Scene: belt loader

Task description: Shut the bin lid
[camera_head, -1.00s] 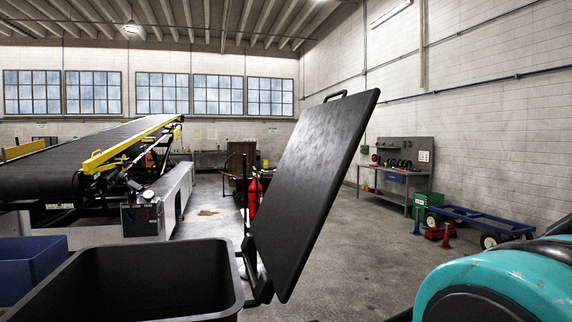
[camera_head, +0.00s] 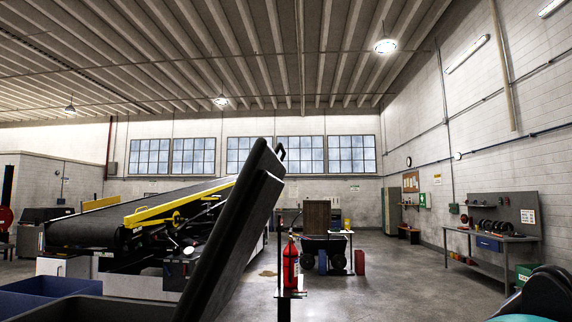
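The bin lid (camera_head: 237,235) is a flat black panel with a small loop handle at its upper end. It stands open, leaning with its top to the right, and shows nearly edge-on. The rim of the black bin (camera_head: 80,309) shows at the lower left; most of the bin and the hinge are below the picture. My gripper is not in view. Part of my arm, black and teal, shows in the bottom right corner, apart from the lid.
A blue bin (camera_head: 45,289) stands beside the black one. The belt loader (camera_head: 100,230) is behind at the left. A red fire extinguisher (camera_head: 290,265) stands just right of the lid. A workbench (camera_head: 490,246) is along the right wall.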

